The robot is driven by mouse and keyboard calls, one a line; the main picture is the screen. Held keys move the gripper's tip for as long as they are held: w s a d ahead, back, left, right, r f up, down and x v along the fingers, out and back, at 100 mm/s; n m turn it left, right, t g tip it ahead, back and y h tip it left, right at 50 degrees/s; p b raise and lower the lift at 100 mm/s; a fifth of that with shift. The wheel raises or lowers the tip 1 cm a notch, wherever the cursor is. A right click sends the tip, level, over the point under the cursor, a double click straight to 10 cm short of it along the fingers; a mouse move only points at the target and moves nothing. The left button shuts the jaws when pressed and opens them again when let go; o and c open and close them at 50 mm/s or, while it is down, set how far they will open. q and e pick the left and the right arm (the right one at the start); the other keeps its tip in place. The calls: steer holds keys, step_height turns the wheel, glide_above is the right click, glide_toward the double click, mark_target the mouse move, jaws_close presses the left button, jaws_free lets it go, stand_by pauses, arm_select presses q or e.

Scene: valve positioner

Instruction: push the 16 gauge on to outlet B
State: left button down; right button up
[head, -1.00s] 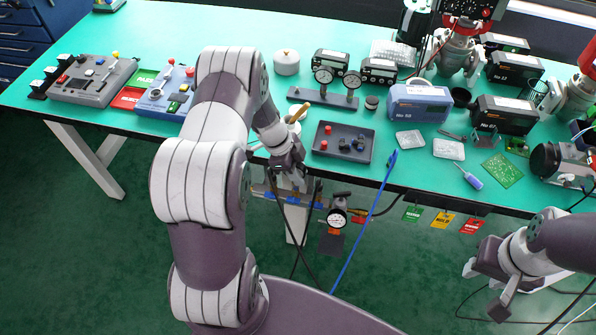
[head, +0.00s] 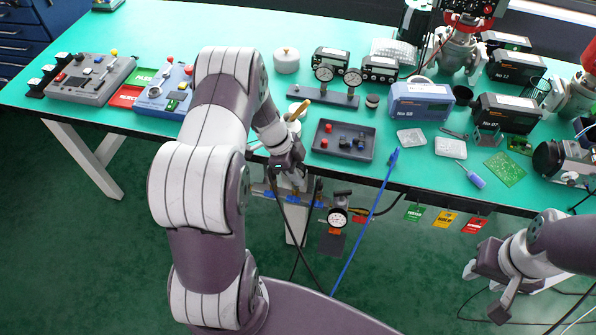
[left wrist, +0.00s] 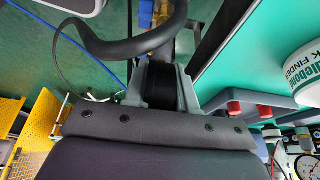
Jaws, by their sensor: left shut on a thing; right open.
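My left gripper (head: 290,182) is at the front edge of the bench, over the manifold rail (head: 262,190) with blue handles. In the left wrist view its fingers (left wrist: 160,88) are shut on a black part, with a black hose (left wrist: 110,48) and a brass fitting (left wrist: 150,40) just beyond. Whether the black part belongs to the 16 gauge is hidden. A round white-faced gauge (head: 338,217) hangs at the rail's right end; its number is too small to read. Outlet B cannot be told apart. My right gripper (head: 490,290) is open and empty at the lower right.
A dark tray (head: 322,150) with red, blue and black parts lies right of the left arm. A white leak finder can (left wrist: 300,75) stands close to the left gripper. A two-gauge stand (head: 338,97) is behind. A blue hose (head: 366,228) hangs over the edge, beside coloured tags (head: 444,217).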

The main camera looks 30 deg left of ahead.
arm_select(q)
steer(key=shift+f, duration=0.2)
steer(key=c, duration=0.8)
jaws_free()
steer(key=shift+c, duration=0.2)
steer(key=b+v, duration=0.1)
steer(key=v, duration=1.1)
steer(key=shift+a+r, duration=0.15)
steer(key=shift+r, duration=0.15)
